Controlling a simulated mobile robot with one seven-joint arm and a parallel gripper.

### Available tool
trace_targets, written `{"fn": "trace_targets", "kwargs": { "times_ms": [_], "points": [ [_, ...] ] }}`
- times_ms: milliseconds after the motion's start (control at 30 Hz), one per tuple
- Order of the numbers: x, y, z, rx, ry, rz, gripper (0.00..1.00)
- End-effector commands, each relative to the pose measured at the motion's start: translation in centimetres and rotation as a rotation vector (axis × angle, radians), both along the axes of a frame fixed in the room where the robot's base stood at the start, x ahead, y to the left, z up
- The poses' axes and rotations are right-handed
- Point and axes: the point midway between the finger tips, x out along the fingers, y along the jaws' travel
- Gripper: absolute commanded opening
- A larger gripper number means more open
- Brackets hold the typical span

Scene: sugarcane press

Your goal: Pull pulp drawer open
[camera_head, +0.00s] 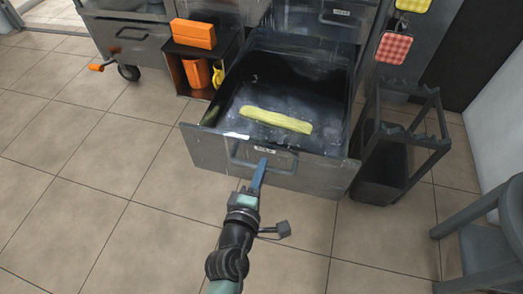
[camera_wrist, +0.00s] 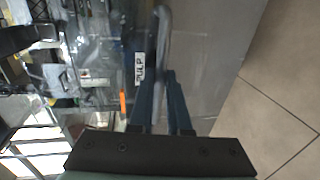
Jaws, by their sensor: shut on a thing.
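The pulp drawer (camera_head: 206,148) is a grey metal drawer, pulled well out from the machine in the head view. A pale yellow-green pressed stalk (camera_head: 276,121) lies on its floor. A small label is on its front above a bar handle (camera_head: 285,171); the wrist view shows the label (camera_wrist: 139,67) reading PULP. My gripper (camera_head: 260,172) is at the drawer front with its blue fingers shut on the handle, which also shows in the wrist view (camera_wrist: 163,35). The fingertips are partly hidden by the handle there.
A dark rack (camera_head: 378,180) stands close to the drawer's right side. A grey chair (camera_head: 485,240) is at the lower right. A small shelf (camera_head: 178,72) with orange items is left of the drawer. The tiled floor in front and left is clear.

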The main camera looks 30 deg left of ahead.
Motion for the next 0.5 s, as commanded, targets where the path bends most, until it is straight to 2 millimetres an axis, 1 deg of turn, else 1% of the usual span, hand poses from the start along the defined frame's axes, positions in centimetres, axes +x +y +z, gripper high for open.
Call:
{"fn": "trace_targets", "kwargs": {
  "times_ms": [167, 200, 333, 500],
  "points": [
    [0.04, -0.04, 0.05, 0.0, -0.001, -0.001, 0.0],
    [0.04, -0.04, 0.05, 0.0, -0.001, -0.001, 0.21],
    [0.05, -0.04, 0.04, 0.0, -0.001, -0.001, 0.45],
    [0.04, -0.02, 0.02, 0.0, 0.0, -0.001, 0.45]
  ]
}}
